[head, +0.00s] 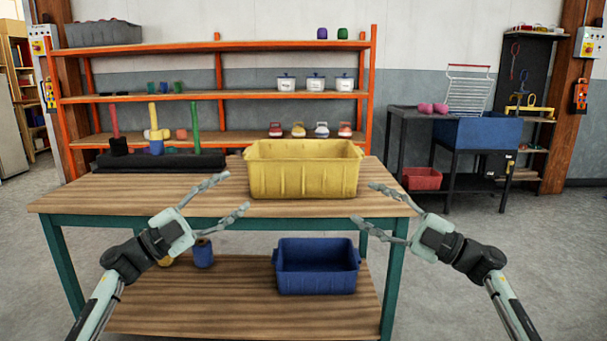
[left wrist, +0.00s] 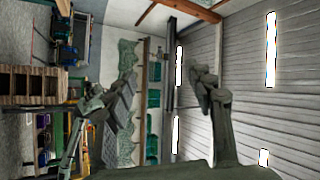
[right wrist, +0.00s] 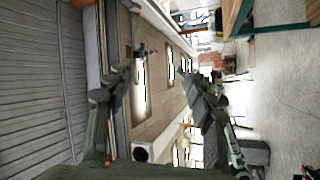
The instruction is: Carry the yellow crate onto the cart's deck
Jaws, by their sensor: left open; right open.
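The yellow crate (head: 305,178) stands upright on the wooden workbench (head: 130,192), near its right part, in the head view. Its inside is mostly hidden by the front wall. My left gripper (head: 238,191) is open and empty, in front of the crate's left side. My right gripper (head: 361,201) is open and empty, in front of the crate's right side. Neither gripper holds the crate. Both wrist views show open fingers and the room beyond, with no crate between them. I cannot surely pick out the cart or its deck.
A blue crate (head: 317,267) and a blue spool (head: 203,254) sit on the bench's lower shelf. An orange shelf rack (head: 220,96) stands behind. At right are a dark stand (head: 405,125), a blue bin (head: 477,134) and a red bin (head: 422,179). The floor at right is clear.

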